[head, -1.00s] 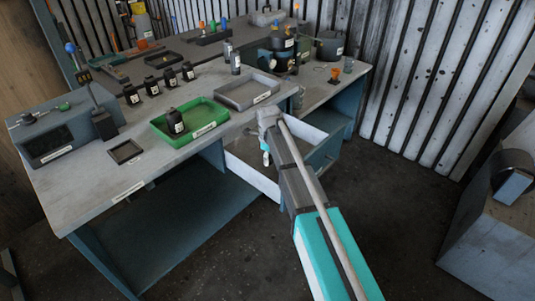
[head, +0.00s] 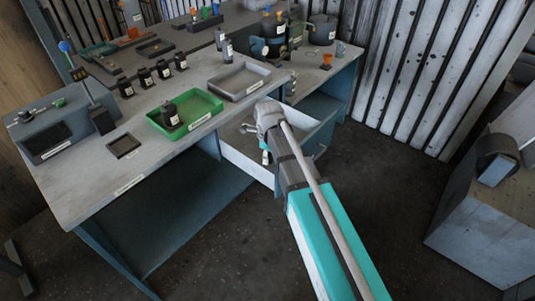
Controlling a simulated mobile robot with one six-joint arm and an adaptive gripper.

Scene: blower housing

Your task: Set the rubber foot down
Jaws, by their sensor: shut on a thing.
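My gripper (head: 265,152) hangs at the end of my arm, in front of the table's right part and over the open drawer. It is small and partly hidden by my own wrist. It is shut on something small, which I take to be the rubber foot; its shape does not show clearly. The worktable (head: 85,190) has a green tray (head: 207,121) with a black labelled bottle (head: 171,116) in it, left of my gripper. A grey tray (head: 254,88) lies behind my gripper, and a small dark tray (head: 123,146) lies farther left.
The open drawer (head: 249,170) juts out below the tabletop. Several black labelled containers (head: 145,78) stand in a row behind the green tray. A grey box (head: 45,135) with a post stands at the left. Bare tabletop shows along the front edge. A grey cabinet (head: 485,235) stands at right.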

